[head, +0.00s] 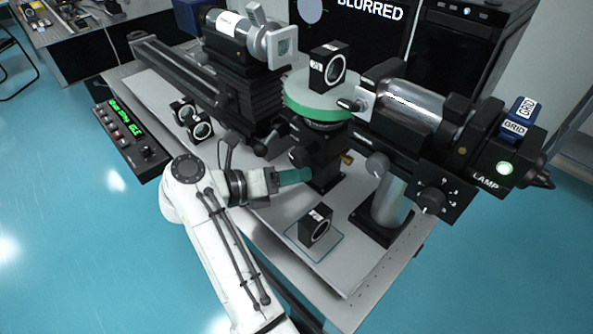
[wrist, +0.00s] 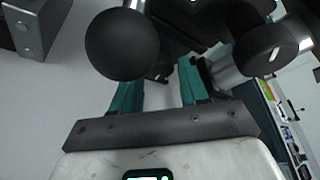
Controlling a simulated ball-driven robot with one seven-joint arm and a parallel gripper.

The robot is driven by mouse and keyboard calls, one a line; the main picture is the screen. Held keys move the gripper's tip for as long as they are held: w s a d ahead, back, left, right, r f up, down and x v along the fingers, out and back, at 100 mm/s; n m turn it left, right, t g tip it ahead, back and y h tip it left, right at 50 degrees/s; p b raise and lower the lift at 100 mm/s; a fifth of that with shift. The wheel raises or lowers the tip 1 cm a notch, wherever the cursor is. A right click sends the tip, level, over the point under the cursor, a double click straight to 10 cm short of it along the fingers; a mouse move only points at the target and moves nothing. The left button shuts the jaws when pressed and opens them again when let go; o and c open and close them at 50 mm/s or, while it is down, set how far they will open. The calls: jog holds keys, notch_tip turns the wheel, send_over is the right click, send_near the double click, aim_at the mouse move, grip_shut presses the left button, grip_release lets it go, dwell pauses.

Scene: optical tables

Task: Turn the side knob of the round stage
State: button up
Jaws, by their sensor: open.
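The round stage (head: 300,98) has a green rim and sits on a black mount in the middle of the bench. A dark round knob (head: 299,157) shows at the mount's side, just above my gripper in the head view. My gripper (head: 305,174) reaches in low from the left, its teal fingers at the mount. In the wrist view my gripper (wrist: 155,77) is open, with no object seen between the fingers. A large black round knob (wrist: 122,45) looms beyond the left finger there. I cannot tell whether it is the same knob. Contact is unclear.
A lens block stands on the stage; another lens block (head: 315,226) stands on the bench in front. The lamp housing (head: 495,160) and its post (head: 392,203) crowd the right. A black control box (head: 130,140) with green display lies left. Two small ring mounts sit behind my arm.

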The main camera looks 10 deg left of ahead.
jog(key=shift+w+d+f, duration=0.15)
jog(key=shift+w+d, duration=0.2)
jog(key=shift+d, duration=0.1)
jog(key=c, duration=0.8)
jog(key=shift+o, duration=0.2)
jog(key=shift+f+b, duration=0.15)
jog(key=shift+b, duration=0.25)
jog(key=shift+m, duration=0.4)
jog(key=shift+r, duration=0.2)
jog(key=o, duration=0.8)
jog(key=shift+c, duration=0.2)
